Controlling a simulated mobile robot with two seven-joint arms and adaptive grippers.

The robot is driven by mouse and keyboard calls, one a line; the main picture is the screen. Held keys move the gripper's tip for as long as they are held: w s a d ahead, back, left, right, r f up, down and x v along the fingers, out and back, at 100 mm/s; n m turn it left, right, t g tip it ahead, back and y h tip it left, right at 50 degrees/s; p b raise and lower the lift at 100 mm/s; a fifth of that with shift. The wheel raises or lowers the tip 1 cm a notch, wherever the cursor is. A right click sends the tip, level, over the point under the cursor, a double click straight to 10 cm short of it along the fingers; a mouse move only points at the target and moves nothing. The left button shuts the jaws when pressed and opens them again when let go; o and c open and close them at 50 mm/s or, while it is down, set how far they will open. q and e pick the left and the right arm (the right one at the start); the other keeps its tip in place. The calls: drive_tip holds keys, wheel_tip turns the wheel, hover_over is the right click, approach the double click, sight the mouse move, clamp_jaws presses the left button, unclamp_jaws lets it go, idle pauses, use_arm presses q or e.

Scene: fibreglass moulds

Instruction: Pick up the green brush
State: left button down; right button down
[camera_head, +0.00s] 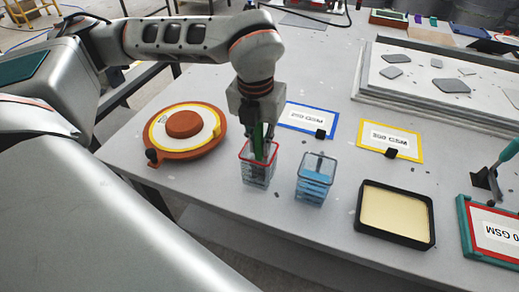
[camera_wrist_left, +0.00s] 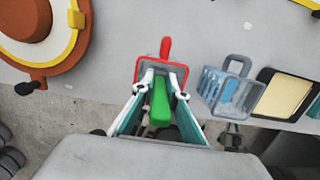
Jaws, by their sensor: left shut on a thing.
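The green brush (camera_wrist_left: 160,104) stands in a red-rimmed clear container (camera_head: 256,175), with its green handle up. In the head view, a strip of the brush (camera_head: 258,136) shows between the fingers of my left gripper (camera_head: 260,146). My left gripper points down over the container and is shut on the brush. In the left wrist view, the fingers of my left gripper (camera_wrist_left: 162,82) lie on both sides of the green handle, over the red-rimmed container (camera_wrist_left: 140,66). The brush's lower end is hidden inside the container. My right gripper is not in view.
A blue clear container (camera_head: 315,180) stands close on the right. A black-rimmed tray (camera_head: 430,222) with a cream inside lies further right. A round orange mould (camera_head: 215,116) is on the left. Blue (camera_head: 334,115) and yellow (camera_head: 420,140) framed cards lie behind.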

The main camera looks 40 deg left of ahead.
use_arm(q)
drive_tip(key=shift+r, duration=0.15)
wheel_tip(320, 180, up, 20)
drive_tip(key=p, duration=0.2)
idle(0.5)
idle(0.7)
idle(0.9)
idle(0.7)
idle(0.8)
